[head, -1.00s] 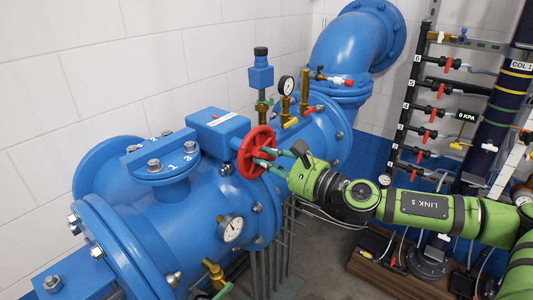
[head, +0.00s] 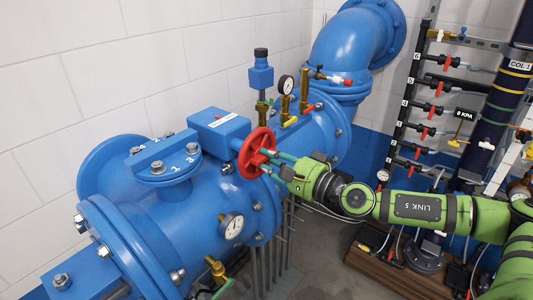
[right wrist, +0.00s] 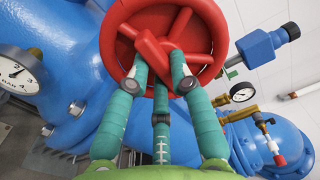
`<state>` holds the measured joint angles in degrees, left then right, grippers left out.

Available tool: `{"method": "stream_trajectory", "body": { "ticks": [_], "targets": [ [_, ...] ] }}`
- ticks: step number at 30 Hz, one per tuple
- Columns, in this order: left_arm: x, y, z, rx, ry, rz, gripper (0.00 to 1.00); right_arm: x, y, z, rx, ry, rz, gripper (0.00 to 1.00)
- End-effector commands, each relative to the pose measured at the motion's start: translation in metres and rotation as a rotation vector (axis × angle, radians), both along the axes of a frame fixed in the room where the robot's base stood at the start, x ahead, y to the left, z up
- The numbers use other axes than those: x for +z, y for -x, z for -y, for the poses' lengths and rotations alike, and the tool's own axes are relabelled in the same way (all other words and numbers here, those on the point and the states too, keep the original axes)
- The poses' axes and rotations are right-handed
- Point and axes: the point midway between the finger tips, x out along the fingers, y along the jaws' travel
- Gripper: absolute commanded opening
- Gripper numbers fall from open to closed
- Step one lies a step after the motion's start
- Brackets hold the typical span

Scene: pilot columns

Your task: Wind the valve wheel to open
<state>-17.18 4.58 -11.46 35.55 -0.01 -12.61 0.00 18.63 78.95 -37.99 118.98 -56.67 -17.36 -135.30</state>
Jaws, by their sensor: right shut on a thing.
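The red valve wheel (head: 247,163) stands upright on the side of the blue box (head: 218,127) on top of the large blue pipe valve. In the right wrist view the wheel (right wrist: 210,18) fills the upper middle, with its spokes and hub facing me. My right gripper (head: 268,160) reaches it from the right with teal fingers. In the right wrist view the fingers (right wrist: 160,80) are shut around a red spoke or hub part of the wheel. The exact contact is partly hidden by the fingers. My left gripper is not in view.
A pressure gauge (head: 231,226) and a brass tap (head: 216,268) sit on the pipe's near side. Brass fittings with a gauge (head: 286,85) stand behind the wheel. At right is a rack of red-handled valves (head: 431,108). Grey floor (head: 316,265) shows below my right arm.

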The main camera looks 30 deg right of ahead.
Motion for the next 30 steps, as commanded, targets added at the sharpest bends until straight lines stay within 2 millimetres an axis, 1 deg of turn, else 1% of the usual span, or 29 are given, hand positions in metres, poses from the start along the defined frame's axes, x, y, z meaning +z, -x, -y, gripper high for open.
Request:
{"method": "stream_trajectory", "body": {
  "ticks": [1, 9, 13, 20, 21, 22, 30],
  "targets": [
    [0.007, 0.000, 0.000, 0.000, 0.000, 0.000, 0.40, 0.011, -0.003, 0.002, -0.009, 0.038, 0.037, 0.00],
    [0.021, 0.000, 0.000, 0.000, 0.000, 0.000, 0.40, 0.011, -0.004, 0.003, -0.014, 0.249, 0.124, 0.00],
    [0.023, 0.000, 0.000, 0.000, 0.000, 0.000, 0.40, 0.009, -0.003, 0.003, -0.014, 0.292, 0.142, 0.00],
    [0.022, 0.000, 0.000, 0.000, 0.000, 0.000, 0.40, 0.008, -0.003, 0.003, -0.014, 0.294, 0.143, 0.00],
    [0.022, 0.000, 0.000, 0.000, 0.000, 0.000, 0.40, 0.008, -0.003, 0.003, -0.013, 0.294, 0.143, 0.39],
    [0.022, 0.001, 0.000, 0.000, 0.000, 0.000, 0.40, 0.008, -0.003, 0.003, -0.013, 0.294, 0.142, 0.43],
    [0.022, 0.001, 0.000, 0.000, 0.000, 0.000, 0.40, 0.008, -0.003, 0.002, -0.012, 0.293, 0.140, 0.43]
  ]
}}
